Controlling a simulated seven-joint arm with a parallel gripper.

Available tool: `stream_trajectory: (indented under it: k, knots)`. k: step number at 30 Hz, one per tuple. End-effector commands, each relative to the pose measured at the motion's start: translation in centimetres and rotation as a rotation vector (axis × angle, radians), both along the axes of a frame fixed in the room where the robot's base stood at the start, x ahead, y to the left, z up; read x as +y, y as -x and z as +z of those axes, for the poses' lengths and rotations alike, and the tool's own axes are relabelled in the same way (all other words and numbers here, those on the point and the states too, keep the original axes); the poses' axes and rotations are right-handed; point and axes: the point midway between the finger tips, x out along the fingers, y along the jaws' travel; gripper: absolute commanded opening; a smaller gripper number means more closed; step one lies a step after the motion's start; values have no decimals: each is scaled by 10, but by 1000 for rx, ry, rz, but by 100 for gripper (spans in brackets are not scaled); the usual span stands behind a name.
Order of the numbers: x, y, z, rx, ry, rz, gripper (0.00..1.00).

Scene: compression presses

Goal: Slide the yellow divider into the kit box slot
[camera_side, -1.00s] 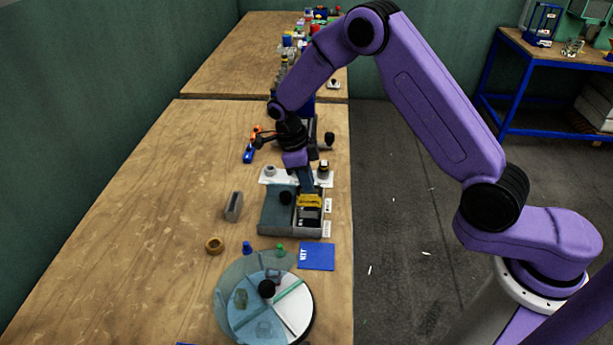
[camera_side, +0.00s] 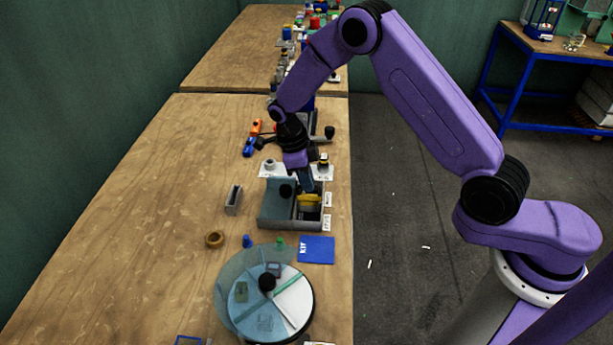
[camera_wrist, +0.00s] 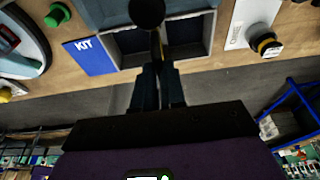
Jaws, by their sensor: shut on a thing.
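The yellow divider (camera_side: 310,200) is upright between the fingers of my gripper (camera_side: 308,190), which is shut on it. In the side view it is at the right-hand part of the grey kit box (camera_side: 277,226), with its lower part down among the walls. In the wrist view the divider (camera_wrist: 156,46) shows edge-on as a thin strip between two dark compartments of the kit box (camera_wrist: 210,35), just beyond my fingertips (camera_wrist: 158,68). I cannot tell how deep it is in the slot. The left part of the box has a blue-grey cover with a black knob (camera_wrist: 147,12).
A blue KIT card (camera_side: 316,250) lies at the box's near side. A round divided turntable (camera_side: 290,305) stands nearer. A small grey slotted block (camera_side: 233,200) and a brass ring (camera_side: 214,239) lie left on bare wood. Small parts on a white plate (camera_side: 325,172) stand behind the box.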

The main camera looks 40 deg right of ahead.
Motion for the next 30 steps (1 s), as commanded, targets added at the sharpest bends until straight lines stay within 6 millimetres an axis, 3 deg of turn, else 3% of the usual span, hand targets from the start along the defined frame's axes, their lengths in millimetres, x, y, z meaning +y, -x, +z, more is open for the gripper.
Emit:
stream_trajectory:
  k: [17, 18, 20, 21, 30]
  knots:
    - [0, 0, -12, -1, -1, 0, 0]
    - [0, 0, -12, -1, -1, 0, 17]
    - [0, 0, -12, -1, 0, 0, 36]
    - [0, 0, -12, -1, 0, 0, 40]
    - [0, -1, -11, -1, 0, 0, 40]
